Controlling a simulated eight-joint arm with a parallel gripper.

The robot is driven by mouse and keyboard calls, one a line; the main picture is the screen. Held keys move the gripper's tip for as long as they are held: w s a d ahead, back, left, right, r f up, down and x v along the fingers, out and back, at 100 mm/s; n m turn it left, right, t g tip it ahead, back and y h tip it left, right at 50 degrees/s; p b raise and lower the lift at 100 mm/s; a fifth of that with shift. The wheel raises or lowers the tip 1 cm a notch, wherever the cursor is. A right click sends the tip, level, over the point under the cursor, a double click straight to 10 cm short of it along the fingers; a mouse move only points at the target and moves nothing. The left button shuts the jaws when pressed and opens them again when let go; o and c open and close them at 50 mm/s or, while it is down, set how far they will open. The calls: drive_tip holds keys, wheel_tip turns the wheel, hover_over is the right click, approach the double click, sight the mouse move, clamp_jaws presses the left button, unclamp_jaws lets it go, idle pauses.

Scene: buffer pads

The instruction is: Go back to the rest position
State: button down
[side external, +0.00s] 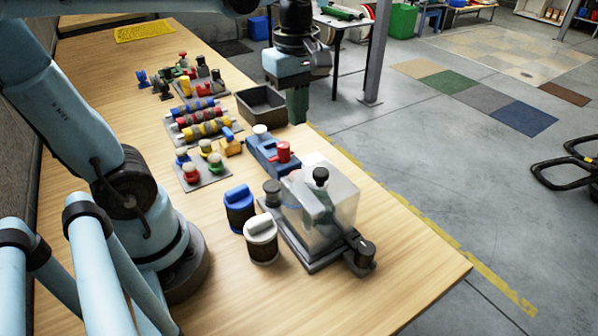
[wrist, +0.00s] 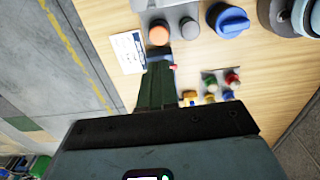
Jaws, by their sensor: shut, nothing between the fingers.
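My gripper (side external: 297,106) hangs pointing down above the far right part of the wooden table, beside the dark grey bin. Its green fingers are together and hold nothing. In the wrist view my gripper (wrist: 160,68) also shows shut, with the table below it. No object touches the fingers that I can see.
A dark bin (side external: 262,104) stands near the gripper. A blue block with a red knob (side external: 283,152), a clear-covered fixture (side external: 335,205), blue (side external: 238,208) and white (side external: 260,240) knobs stand nearer. Racks of coloured parts (side external: 203,124) lie left. The front right table is clear.

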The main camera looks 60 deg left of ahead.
idle(0.4)
drive_tip(key=f+m+t, duration=0.1)
drive_tip(key=m+t, duration=0.1)
drive_tip(key=m, duration=0.4)
drive_tip(key=d+f+m+t, duration=0.1)
drive_tip(key=f+m+t, duration=0.1)
drive_tip(key=m, duration=0.4)
drive_tip(key=d+f+m+t, duration=0.1)
drive_tip(key=m+t, duration=0.2)
drive_tip(key=m, duration=0.3)
drive_tip(key=shift+d+f, duration=0.15)
drive_tip(key=shift+f, duration=0.15)
drive_tip(key=c, duration=1.8)
unclamp_jaws()
drive_tip(key=shift+c, duration=0.2)
